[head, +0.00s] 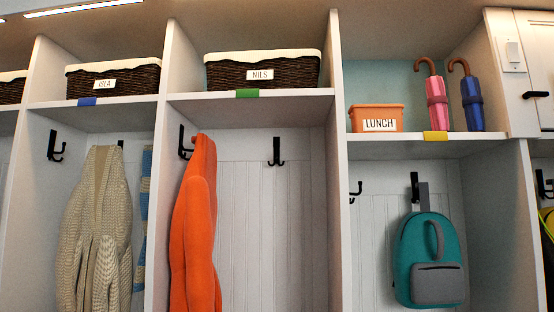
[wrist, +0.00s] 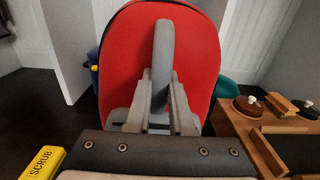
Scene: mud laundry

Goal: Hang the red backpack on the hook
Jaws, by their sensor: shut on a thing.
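The red backpack (wrist: 205,48) fills the middle of the wrist view, with a grey handle loop standing up in front of it. My gripper (wrist: 162,82) is shut on that grey loop, with a finger on each side of it. The backpack's lower part is hidden behind my gripper. Neither the red backpack nor my gripper shows in the head view. In the head view, a black hook (head: 276,152) on the back wall of the Nils cubby is bare. Another hook (head: 415,187) to the right bears a teal backpack (head: 430,262).
An orange coat (head: 196,230) hangs at the Nils cubby's left side, and a beige cardigan (head: 97,235) hangs in the cubby left of it. Dividers separate the cubbies. In the wrist view, a yellow scrub box (wrist: 42,163) is at left and a wooden bench (wrist: 235,130) at right.

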